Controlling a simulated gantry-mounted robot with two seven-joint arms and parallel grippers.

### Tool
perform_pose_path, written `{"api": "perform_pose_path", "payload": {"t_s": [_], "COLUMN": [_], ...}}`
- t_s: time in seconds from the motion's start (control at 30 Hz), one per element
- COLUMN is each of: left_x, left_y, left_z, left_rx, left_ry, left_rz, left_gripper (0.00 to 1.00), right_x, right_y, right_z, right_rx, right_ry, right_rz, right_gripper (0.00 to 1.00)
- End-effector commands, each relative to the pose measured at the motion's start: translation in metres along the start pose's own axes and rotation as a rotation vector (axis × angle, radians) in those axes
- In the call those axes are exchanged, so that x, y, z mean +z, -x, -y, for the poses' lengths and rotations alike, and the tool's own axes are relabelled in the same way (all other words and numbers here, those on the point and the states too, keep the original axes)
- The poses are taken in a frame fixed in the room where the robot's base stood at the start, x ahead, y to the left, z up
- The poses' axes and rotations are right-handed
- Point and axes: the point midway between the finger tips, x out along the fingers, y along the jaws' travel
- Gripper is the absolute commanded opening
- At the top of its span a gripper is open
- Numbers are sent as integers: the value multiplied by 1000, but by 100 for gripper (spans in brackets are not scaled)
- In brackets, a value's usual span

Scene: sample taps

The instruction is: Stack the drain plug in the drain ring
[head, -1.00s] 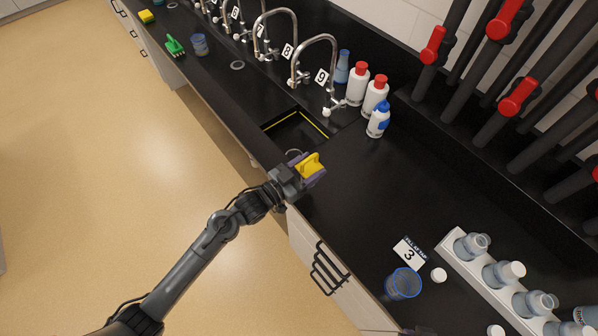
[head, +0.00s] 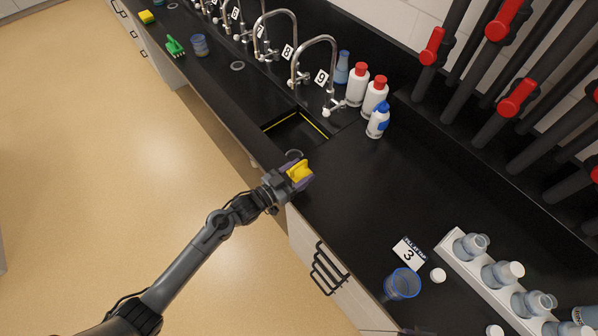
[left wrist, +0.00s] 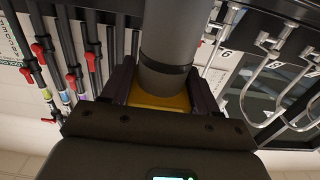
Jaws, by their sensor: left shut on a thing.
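My left gripper (head: 300,175) is shut on a yellow piece (head: 299,171), which I take to be the drain plug, held over the counter's front edge near the sink. The yellow piece also shows between the fingers in the left wrist view (left wrist: 160,101); a grey cylinder with a dark band stands in front of part of it there. A thin grey ring (head: 293,154), probably the drain ring, shows just behind the gripper, partly hidden by it. I cannot tell whether the plug touches it. My right gripper is not in view.
The sink (head: 297,130) opens behind the gripper, with a curved tap (head: 318,38) over it. A white-and-blue bottle (head: 378,120) and red-capped bottles stand right of it. A blue cup (head: 402,284) stands at the front right.

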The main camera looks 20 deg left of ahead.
Motion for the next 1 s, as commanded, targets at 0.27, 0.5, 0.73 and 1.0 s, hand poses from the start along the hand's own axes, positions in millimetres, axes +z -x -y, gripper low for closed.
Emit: {"api": "perform_pose_path", "payload": {"t_s": [0.27,0.5,0.73,1.0], "left_x": [3,3,6,5], "left_y": [0,0,0,38], "left_z": [0,0,0,0], "left_rx": [0,0,0,0], "left_ry": [0,1,1,0], "left_rz": [0,0,0,3], "left_gripper": [75,85,85,85], "right_x": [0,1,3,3], "right_y": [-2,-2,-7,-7], "right_z": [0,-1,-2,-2], "right_rx": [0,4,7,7], "right_ry": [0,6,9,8], "right_rz": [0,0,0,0], "right_gripper": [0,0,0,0]}}
